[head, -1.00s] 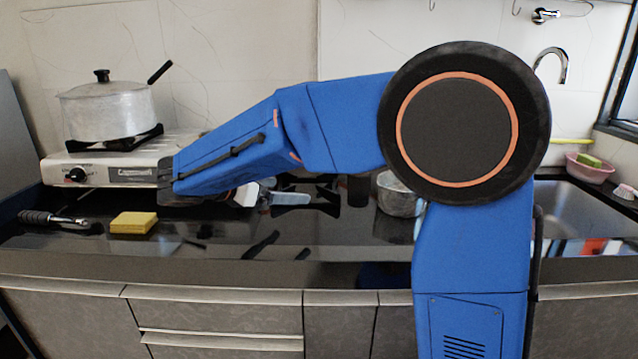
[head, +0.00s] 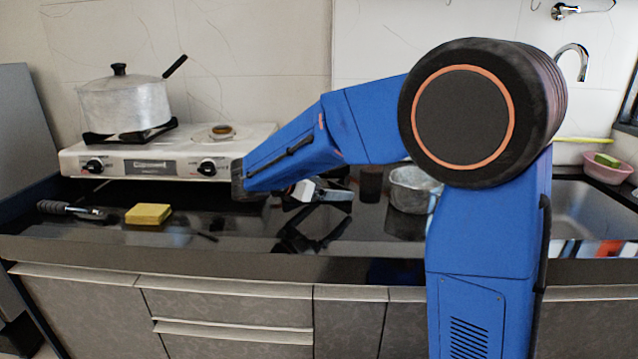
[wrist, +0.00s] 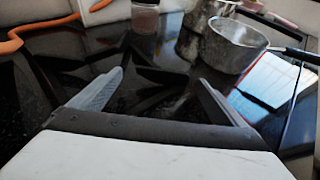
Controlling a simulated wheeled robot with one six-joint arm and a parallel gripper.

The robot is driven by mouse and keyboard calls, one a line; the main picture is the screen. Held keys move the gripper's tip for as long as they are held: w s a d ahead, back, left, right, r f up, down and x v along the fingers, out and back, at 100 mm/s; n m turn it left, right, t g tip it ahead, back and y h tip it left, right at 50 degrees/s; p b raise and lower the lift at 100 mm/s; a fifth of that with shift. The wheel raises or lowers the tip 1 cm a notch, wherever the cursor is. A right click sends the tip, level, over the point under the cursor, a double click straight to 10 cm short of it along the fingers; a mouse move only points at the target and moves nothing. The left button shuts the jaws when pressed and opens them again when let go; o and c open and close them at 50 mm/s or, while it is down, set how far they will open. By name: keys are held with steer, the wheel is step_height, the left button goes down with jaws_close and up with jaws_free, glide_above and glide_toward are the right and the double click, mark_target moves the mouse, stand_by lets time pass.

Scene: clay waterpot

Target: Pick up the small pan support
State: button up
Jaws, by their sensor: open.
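The small pan support (wrist: 163,75) is a black frame with several bars, low on the glossy black counter in the wrist view. Its bars show between and beyond the fingertips and are hard to tell from dark reflections. My gripper (wrist: 159,82) is open, with pale fingers spread on either side and nothing clearly held. In the head view my gripper (head: 328,190) is low over the counter, right of the stove. There, I cannot tell the support's outline from the dark shapes around and below the fingers.
A metal pot (head: 412,189) and a dark cup (head: 371,183) stand beyond the gripper to the right. The white stove (head: 150,160) bears a lidded pot (head: 124,105). A yellow sponge (head: 148,214) and a black-handled tool (head: 65,208) lie at left. An orange hose (wrist: 45,27) is in the wrist view.

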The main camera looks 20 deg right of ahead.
mark_target(339, 187)
steer(key=x, duration=0.5)
steer(key=shift+s+d+r, duration=0.1)
steer(key=shift+s+d, duration=0.1)
steer(key=shift+s, duration=0.1)
steer(key=shift+c, duration=0.6)
steer(key=c, duration=1.4)
steer(key=shift+r, duration=0.15)
steer(key=shift+c, duration=0.2)
